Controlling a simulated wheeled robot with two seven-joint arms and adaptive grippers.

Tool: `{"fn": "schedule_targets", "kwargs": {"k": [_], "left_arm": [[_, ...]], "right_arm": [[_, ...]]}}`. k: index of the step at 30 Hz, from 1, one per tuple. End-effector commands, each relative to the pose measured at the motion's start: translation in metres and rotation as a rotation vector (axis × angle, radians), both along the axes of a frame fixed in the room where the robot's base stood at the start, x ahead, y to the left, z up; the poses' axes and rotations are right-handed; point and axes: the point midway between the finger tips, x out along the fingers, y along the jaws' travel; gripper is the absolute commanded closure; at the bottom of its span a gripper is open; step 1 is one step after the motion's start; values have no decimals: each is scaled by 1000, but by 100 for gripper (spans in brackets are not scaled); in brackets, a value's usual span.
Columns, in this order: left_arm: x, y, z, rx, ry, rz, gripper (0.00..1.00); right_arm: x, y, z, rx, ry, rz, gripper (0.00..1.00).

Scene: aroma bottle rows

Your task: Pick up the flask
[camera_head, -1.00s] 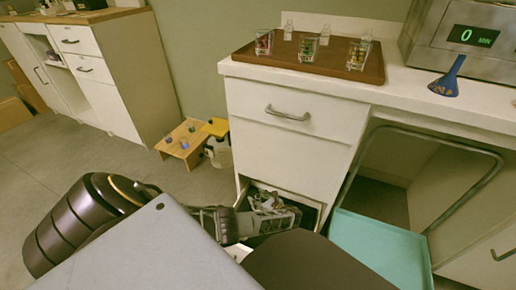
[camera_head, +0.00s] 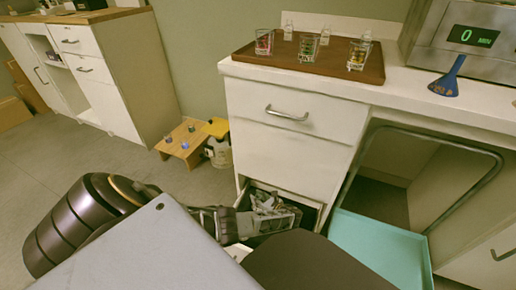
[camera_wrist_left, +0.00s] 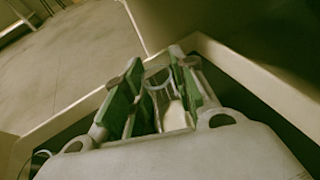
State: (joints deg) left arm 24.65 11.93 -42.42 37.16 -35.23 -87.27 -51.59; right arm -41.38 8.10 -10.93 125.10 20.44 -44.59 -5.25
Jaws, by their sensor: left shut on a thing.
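My left gripper (camera_head: 282,212) reaches into the open lower drawer (camera_head: 262,187) of the white cabinet in the head view. In the left wrist view, the green-padded fingers of my left gripper (camera_wrist_left: 155,97) are closed on a clear glass flask (camera_wrist_left: 160,80) with something pale at its lower part. The flask is between the fingers, inside or just above the drawer; its lower part is hidden by the gripper. In the head view the flask cannot be made out clearly. My right gripper is not in view.
Drawer walls (camera_wrist_left: 235,65) surround the gripper closely. A brown tray (camera_head: 290,58) with several glasses and small bottles stands on the counter. A teal cart (camera_head: 385,250) is at right; a small wooden stand (camera_head: 172,148) is on the floor.

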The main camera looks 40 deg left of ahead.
Motion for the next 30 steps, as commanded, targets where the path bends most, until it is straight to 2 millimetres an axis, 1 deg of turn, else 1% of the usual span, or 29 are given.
{"fn": "schedule_targets", "kwargs": {"k": [8,14,20,25,30], "left_arm": [[0,0,2,0,0,0,100],[0,0,9,0,0,0,100],[0,0,22,1,0,0,100],[0,0,35,1,0,0,100],[0,0,49,0,-1,0,100]], "right_arm": [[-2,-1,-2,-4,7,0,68],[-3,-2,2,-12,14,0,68],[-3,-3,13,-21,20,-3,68],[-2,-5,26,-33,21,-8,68],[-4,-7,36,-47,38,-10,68]]}}
